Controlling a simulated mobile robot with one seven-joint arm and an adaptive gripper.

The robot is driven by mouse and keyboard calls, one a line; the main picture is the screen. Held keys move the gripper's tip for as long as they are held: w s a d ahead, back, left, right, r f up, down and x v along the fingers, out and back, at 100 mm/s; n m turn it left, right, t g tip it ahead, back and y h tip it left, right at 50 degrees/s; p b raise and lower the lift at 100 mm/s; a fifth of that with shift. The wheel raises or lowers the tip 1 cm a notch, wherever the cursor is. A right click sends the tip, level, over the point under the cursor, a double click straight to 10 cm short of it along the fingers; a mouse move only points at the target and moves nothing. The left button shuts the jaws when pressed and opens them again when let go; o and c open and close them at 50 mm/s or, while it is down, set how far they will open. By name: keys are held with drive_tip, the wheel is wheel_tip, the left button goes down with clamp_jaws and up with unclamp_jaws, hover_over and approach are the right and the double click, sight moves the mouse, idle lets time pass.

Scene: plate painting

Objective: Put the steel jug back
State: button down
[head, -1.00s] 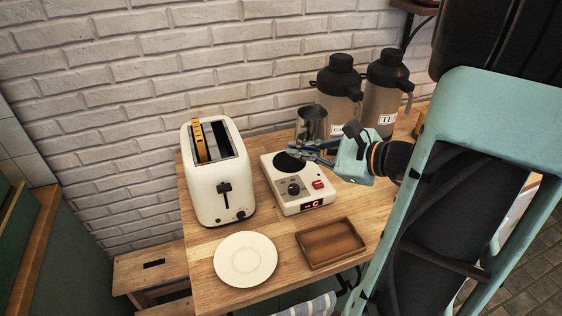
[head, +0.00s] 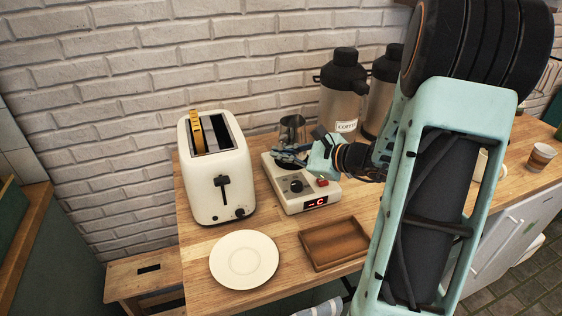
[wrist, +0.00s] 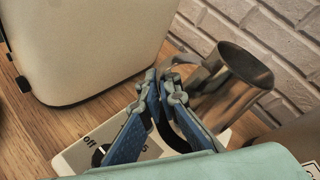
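The steel jug (head: 292,128) is upright at the back of the white hot plate (head: 318,203), partly over its dark disc; the gripper hides the base, so I cannot tell whether it touches. My gripper (head: 284,154) reaches in from the right, in front of the jug. In the wrist view the blue fingers of my gripper (wrist: 167,82) are closed together on the handle of the jug (wrist: 238,85), which stands just right of the fingertips. The hot plate (wrist: 75,158) shows beneath the fingers, with the word "off" by its knob.
A cream toaster (head: 215,180) with a slice in one slot stands close left. Two flasks (head: 342,98) (head: 383,92) stand behind, to the right. A white plate (head: 244,258) and an empty wooden tray (head: 334,243) lie in front. A paper cup (head: 540,158) is far right.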

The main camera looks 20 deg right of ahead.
drive_tip(key=shift+f, duration=0.5)
drive_tip(key=shift+f, duration=0.1)
drive_tip(key=shift+f+b, duration=0.15)
drive_tip(key=shift+b, duration=0.15)
drive_tip(key=c, duration=2.2)
unclamp_jaws()
drive_tip(key=shift+o, duration=0.2)
drive_tip(key=shift+r+p, duration=0.35)
drive_tip(key=shift+p, duration=0.1)
drive_tip(key=v, duration=1.2)
drive_tip(key=shift+s+f, duration=0.1)
drive_tip(key=shift+f, duration=0.1)
drive_tip(key=shift+d, duration=0.1)
